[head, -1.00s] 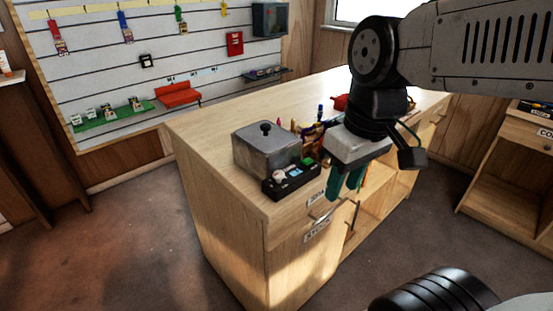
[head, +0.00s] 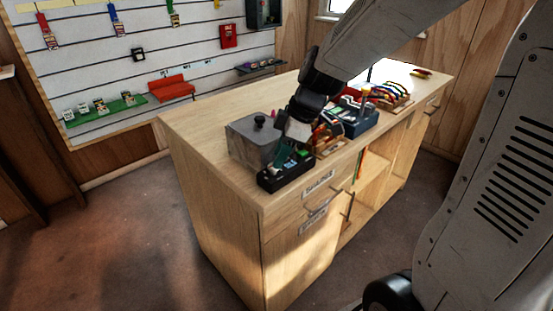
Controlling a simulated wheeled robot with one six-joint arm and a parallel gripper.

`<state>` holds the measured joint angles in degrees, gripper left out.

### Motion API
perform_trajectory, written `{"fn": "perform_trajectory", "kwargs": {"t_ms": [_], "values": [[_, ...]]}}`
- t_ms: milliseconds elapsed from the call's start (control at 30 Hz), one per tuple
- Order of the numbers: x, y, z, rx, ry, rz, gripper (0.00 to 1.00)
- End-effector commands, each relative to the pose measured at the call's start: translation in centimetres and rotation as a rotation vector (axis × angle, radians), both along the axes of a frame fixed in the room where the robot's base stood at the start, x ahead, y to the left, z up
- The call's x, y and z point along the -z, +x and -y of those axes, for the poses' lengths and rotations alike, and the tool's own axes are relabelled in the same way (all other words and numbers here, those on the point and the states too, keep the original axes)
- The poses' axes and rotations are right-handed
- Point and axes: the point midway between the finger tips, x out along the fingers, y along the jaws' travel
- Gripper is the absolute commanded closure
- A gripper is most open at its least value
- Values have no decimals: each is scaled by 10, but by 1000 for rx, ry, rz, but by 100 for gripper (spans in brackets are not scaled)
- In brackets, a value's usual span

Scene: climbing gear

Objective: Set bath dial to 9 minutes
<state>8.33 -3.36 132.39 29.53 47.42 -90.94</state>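The bath is a grey metal box (head: 243,148) with a lid and a black knob, near the left end of the wooden counter. Its black control panel (head: 270,184) sits in front of it. My gripper (head: 281,161) points down over the panel, with its teal fingers close above or at the panel's top. The pale round dial is hidden behind the fingers and cannot be read. I cannot tell whether the fingers touch it, or whether they are open or shut.
The wooden counter (head: 197,134) has drawers and open shelves. To the right of my gripper stand a blue bin (head: 362,125) and a rack of colourful gear (head: 390,100). A slatted wall panel (head: 95,72) is behind. The counter's left end is clear.

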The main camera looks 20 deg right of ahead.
Motion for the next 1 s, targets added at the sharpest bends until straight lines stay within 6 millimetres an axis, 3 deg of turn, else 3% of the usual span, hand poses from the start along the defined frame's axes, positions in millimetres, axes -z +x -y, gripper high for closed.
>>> {"fn": "perform_trajectory", "kwargs": {"t_ms": [200, 500, 600, 633, 1000], "values": [[20, 4, -7, 0, 0, 0, 64], [22, 4, -8, 0, 0, 1, 64], [22, 4, -8, 1, 0, 0, 92], [22, 4, -8, 1, 0, 0, 96], [22, 3, -9, 47, -1, 0, 96]]}}
